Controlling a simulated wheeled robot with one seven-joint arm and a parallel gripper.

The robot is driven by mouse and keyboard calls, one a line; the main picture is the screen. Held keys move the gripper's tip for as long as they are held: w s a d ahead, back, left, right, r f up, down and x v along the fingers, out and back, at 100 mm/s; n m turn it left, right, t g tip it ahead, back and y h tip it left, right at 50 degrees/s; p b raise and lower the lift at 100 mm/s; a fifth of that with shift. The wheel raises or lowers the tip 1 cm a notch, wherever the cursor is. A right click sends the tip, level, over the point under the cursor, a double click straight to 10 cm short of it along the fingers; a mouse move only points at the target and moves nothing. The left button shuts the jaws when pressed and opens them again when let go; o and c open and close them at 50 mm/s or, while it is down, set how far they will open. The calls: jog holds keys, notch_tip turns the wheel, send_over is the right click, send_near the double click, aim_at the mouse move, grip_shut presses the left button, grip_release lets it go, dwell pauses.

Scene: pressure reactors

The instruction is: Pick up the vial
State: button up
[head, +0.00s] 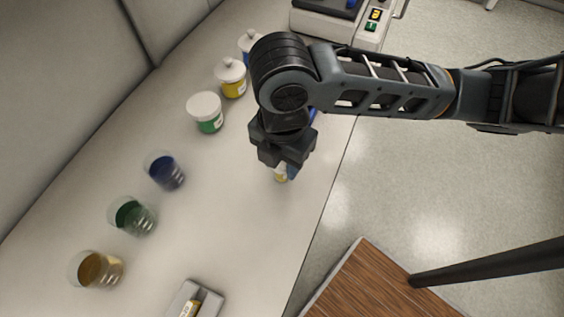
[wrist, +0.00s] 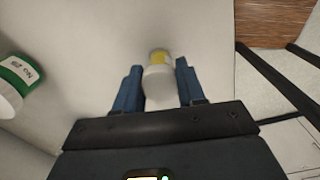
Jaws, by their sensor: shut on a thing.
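The vial (wrist: 157,78) has a whitish body and a yellow part at its far end. In the wrist view it is between the two blue fingers of my gripper (wrist: 160,85), which is shut on it. In the head view my gripper (head: 289,166) points down over the bench, and the yellow part of the vial (head: 281,174) shows just below the fingers. The rest of it is hidden by the gripper there. I cannot tell whether the vial touches the bench.
Lidded jars with green (head: 206,112), yellow (head: 231,78) and blue contents stand behind my gripper. Blue (head: 165,172), green (head: 132,216) and amber (head: 97,270) beakers stand left. A small grey holder (head: 207,303) is at the front. A device (head: 335,20) is at the back.

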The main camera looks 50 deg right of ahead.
jog(key=shift+r, duration=0.4)
notch_tip(320, 180, up, 3)
jog(key=shift+f, duration=0.1)
jog(key=s+d+r+p, duration=0.1)
jog(key=s+d+r, duration=0.5)
jog(key=d, duration=0.4)
jog(key=shift+r+p, duration=0.35)
jog(key=shift+r, duration=0.35)
